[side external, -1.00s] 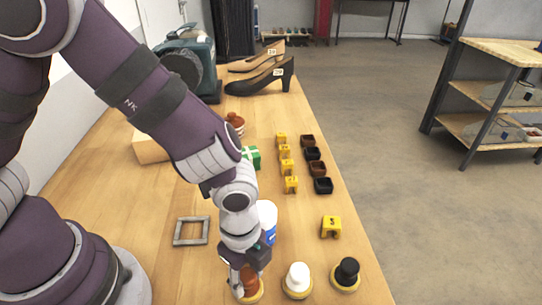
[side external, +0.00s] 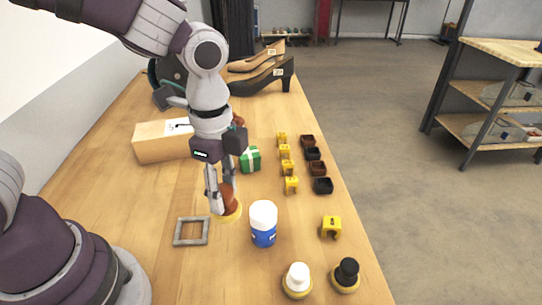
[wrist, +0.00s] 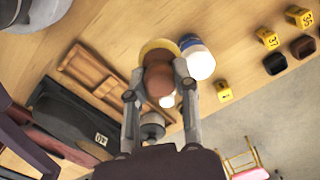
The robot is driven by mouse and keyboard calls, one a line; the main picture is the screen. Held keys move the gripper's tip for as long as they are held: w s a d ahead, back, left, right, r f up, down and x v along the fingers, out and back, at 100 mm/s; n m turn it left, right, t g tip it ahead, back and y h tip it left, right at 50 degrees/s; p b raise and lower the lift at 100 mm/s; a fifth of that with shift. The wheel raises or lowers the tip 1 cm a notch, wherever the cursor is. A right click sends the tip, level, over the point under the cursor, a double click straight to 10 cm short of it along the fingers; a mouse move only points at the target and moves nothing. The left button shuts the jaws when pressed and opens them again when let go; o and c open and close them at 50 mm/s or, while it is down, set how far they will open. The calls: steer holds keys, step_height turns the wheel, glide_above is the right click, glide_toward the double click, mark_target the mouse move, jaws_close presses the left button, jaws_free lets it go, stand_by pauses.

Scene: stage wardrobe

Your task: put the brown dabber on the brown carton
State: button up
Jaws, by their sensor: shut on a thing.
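The brown dabber (side external: 229,201), with a round yellow base, is between the fingers of my gripper (side external: 221,190). It also shows in the wrist view (wrist: 159,80), where my gripper (wrist: 158,85) is shut on its brown body. The dabber hangs roughly upright and looks clear of the table, just left of the white-capped blue bottle. A tan-brown carton (side external: 158,146) with a white label on top lies farther back and to the left; my arm covers its right end. I cannot tell for sure that it is the named carton.
The blue bottle (side external: 263,226) stands close to the right. A grey square frame (side external: 177,231) lies to the left. A green ribboned box (side external: 250,160) is behind. White (side external: 298,280) and black (side external: 346,275) dabbers stand in front. Small open boxes (side external: 317,168) and yellow markers line the right.

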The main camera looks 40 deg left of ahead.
steer(key=s+a+r+n, duration=0.1)
steer(key=s+a+n, duration=0.2)
steer(key=a+n, duration=0.6)
steer(key=s+a+r+n, duration=0.1)
steer(key=s+a+n, duration=0.3)
steer(key=a, duration=0.9)
steer(key=n, duration=0.1)
glide_above(150, 135)
steer(key=shift+s+f, duration=0.1)
steer(key=shift+f, duration=2.55)
steer(key=shift+f, duration=0.1)
steer(key=o, duration=0.9)
steer(key=shift+o, duration=0.2)
